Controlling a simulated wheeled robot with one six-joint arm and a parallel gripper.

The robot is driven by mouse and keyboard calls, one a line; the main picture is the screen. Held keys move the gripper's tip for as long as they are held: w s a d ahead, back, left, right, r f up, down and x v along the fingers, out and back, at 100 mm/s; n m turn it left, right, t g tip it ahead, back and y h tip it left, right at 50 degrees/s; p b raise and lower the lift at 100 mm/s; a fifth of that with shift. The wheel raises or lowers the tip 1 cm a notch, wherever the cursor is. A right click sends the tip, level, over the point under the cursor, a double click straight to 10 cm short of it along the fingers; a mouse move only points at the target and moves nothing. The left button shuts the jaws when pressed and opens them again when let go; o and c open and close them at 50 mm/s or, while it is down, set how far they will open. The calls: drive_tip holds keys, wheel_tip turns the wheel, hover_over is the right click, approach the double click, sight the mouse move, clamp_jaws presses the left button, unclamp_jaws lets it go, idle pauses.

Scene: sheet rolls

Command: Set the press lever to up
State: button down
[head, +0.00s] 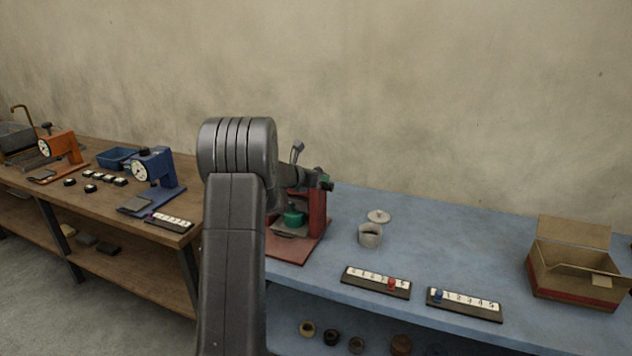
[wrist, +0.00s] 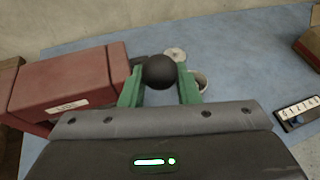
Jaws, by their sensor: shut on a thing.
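The press (head: 317,215) is a red frame on a red base plate at the left end of the blue bench, partly behind my arm. Its red body with a white label also shows at the left of the wrist view (wrist: 75,80). The black ball knob of the press lever (wrist: 160,71) sits between the green fingers of my gripper (wrist: 161,84), which is shut on it. In the head view my gripper (head: 324,180) is at the top right of the press. The lever's rod is hidden, so its angle is hard to tell.
A pale cup (head: 370,236) and a round lid (head: 379,216) stand right of the press. Two number strips (head: 375,283) (head: 464,305) lie near the bench's front edge. An open cardboard box (head: 575,275) is at the right. A wooden bench (head: 180,228) with dial gauges stands left.

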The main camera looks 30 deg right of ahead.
drive_tip(key=shift+d+r, duration=0.15)
drive_tip(key=shift+r, duration=0.2)
drive_tip(key=c, duration=1.3)
unclamp_jaws()
drive_tip(key=shift+w+f, duration=0.1)
drive_tip(key=shift+o, duration=0.9)
drive_tip(key=shift+d+f, duration=0.1)
drive_tip(key=shift+d, duration=0.05)
drive_tip(key=shift+s+a, duration=0.2)
drive_tip(key=shift+a, duration=0.45)
drive_tip(key=b+v, duration=0.2)
drive_tip(key=v, duration=1)
drive_tip(key=shift+a+r+b, duration=0.25)
drive_tip(key=shift+r+b, duration=0.05)
drive_tip(key=shift+b, duration=0.1)
